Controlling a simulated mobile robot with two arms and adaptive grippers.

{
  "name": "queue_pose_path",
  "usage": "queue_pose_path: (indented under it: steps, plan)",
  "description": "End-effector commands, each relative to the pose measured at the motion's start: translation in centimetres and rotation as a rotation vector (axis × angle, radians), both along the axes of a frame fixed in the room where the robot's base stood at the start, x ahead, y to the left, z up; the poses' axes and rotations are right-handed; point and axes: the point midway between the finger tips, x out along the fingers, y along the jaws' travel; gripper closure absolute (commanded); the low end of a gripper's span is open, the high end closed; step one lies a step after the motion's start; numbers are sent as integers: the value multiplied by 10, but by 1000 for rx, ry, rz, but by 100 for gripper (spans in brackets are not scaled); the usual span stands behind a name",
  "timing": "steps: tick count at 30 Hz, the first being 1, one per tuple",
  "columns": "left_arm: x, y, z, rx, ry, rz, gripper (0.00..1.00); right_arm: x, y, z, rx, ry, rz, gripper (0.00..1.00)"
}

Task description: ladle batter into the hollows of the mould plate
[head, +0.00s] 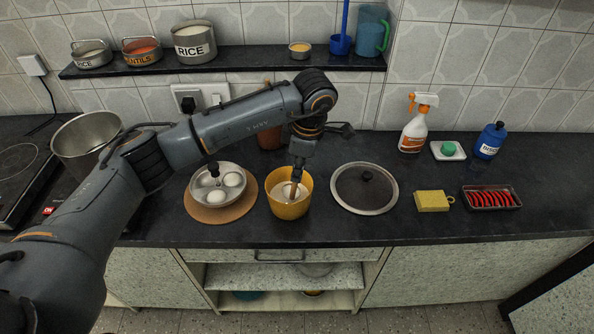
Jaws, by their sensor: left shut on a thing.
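The round grey mould plate (240,192) sits on a round brown mat (205,213) on the counter. Pale batter shows in its right and front hollows; the left hollow looks greyer. A dark knob stands at its back. A yellow bowl (289,209) of pale batter stands just right of the mat. My left gripper (301,158) is above the bowl, shut on the ladle (296,176). The ladle's brown handle reaches down into the bowl; its lower end is hidden in the batter. My right gripper is not in view.
A lid (350,193) lies right of the bowl. Further right are a yellow sponge (432,201), a tray (491,197) with red items, a spray bottle (416,124) and a blue bottle (490,140). A steel pot (85,140) stands left. A shelf (250,58) holds tins behind.

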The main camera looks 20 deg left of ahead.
Motion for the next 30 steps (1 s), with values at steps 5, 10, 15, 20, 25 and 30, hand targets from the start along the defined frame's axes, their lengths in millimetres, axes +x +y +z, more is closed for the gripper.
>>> queue_pose_path:
  steps: [5,10,15,20,25,30]
  plan:
    - [0,-2,17,0,-2,-1,100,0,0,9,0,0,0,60]
    - [-1,-4,30,0,-1,-1,100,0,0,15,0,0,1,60]
    - [-1,-6,44,1,-1,-1,100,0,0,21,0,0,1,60]
    - [-2,-8,56,-1,-2,-1,100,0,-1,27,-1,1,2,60]
    - [-2,-10,67,0,-1,-2,100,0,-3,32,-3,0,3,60]
    - [-3,-10,70,1,0,-2,100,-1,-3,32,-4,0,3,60]
